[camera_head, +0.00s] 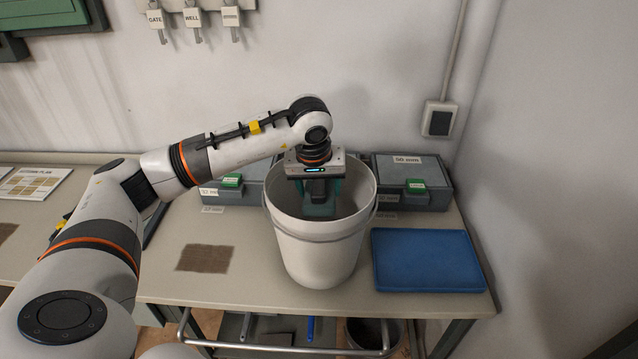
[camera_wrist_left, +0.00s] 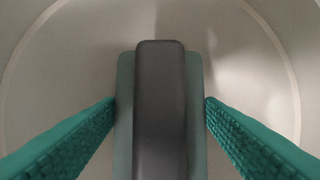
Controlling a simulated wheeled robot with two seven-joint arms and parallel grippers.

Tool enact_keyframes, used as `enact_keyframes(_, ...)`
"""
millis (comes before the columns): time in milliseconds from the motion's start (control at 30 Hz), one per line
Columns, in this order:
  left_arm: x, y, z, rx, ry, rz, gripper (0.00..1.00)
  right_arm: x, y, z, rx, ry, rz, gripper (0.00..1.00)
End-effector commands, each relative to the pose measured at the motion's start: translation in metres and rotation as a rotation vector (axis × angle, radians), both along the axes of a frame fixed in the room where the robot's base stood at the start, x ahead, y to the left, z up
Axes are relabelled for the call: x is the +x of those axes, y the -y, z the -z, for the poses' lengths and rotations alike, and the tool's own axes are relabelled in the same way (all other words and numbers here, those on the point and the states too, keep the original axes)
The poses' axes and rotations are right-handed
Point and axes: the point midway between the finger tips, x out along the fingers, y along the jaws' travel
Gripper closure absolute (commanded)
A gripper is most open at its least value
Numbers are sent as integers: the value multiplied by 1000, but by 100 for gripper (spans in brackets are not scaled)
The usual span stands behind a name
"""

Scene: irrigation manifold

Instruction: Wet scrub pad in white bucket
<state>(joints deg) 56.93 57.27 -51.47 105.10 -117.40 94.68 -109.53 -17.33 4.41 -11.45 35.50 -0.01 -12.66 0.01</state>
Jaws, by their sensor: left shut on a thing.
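The white bucket (camera_head: 318,250) stands upright on the bench. My left gripper (camera_head: 320,195) points down into the bucket's mouth. In the left wrist view its two teal fingers (camera_wrist_left: 160,120) are shut on the scrub pad, one on each side. The scrub pad has a dark grey handle (camera_wrist_left: 160,95) and a grey-green base (camera_wrist_left: 125,75); its lower part shows inside the bucket in the head view (camera_head: 318,208). The pale bucket interior (camera_wrist_left: 255,60) surrounds it. Whether the pad touches the bottom, and any water, I cannot tell. My right gripper is not in view.
A blue tray (camera_head: 428,262) lies right of the bucket, and a brown mat (camera_head: 204,258) lies to its left. Grey cases (camera_head: 437,190) with green latches stand behind, close to the wall. Keys (camera_head: 193,20) hang on the wall. Bare bench (camera_head: 190,287) shows front left.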

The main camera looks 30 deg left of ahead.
Motion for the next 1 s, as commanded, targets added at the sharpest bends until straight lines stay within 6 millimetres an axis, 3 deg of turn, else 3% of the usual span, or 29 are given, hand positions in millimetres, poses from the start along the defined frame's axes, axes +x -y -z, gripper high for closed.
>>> enact_keyframes(33, 0, 0, 10, 1, 0, -1, 57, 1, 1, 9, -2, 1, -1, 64)
enact_keyframes(533, 0, 0, 58, 0, 1, -1, 57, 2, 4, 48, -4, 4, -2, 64)
enact_keyframes(1000, 0, 0, 71, 1, 1, 0, 57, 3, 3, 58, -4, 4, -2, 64)
